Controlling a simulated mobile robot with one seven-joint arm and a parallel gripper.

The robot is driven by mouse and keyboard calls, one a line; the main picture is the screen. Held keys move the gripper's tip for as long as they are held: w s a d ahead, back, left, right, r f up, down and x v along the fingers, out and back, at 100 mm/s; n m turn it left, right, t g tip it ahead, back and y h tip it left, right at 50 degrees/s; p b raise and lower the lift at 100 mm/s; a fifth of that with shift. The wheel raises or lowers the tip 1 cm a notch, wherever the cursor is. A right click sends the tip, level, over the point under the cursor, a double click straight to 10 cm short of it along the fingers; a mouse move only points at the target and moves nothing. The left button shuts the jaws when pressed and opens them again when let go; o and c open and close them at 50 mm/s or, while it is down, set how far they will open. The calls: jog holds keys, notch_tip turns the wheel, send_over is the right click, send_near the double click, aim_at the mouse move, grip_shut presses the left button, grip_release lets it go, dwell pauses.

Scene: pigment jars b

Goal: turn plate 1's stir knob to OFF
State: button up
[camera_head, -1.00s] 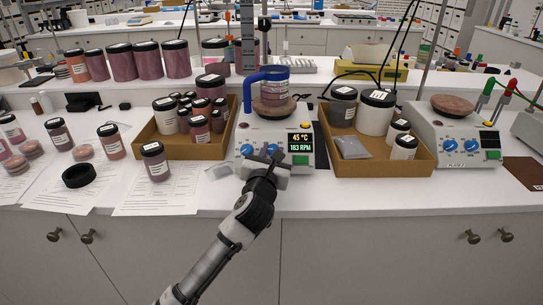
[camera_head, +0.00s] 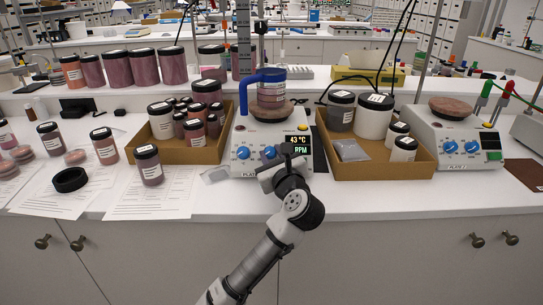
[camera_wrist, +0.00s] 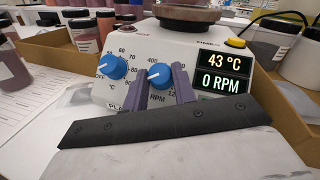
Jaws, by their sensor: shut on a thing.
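Plate 1 (camera_head: 240,165) is a white hotplate with two blue knobs and a display, at the centre of the head view. In the wrist view, the right blue knob, the stir knob (camera_wrist: 160,75), sits above the RPM label, with its white mark toward the lower left. My gripper (camera_wrist: 160,82) is shut on it, one purple finger on each side. The left blue knob, for °C (camera_wrist: 112,66), is free of the fingers. The display (camera_wrist: 223,74) reads 43 °C and 0 RPM. In the head view my gripper (camera_head: 270,165) partly covers the plate's front.
A second hotplate (camera_head: 452,162) is further right. Loose jars and papers lie at left.

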jog(key=shift+n, duration=0.3)
jog(key=o, duration=1)
jog(key=b+v, duration=0.2)
jog(key=v, duration=1.1)
jog(key=shift+s+d+r+b, duration=0.15)
jog(key=shift+s+d+b, duration=0.1)
jog(key=shift+s+b, duration=0.1)
jog(key=shift+r, duration=0.1)
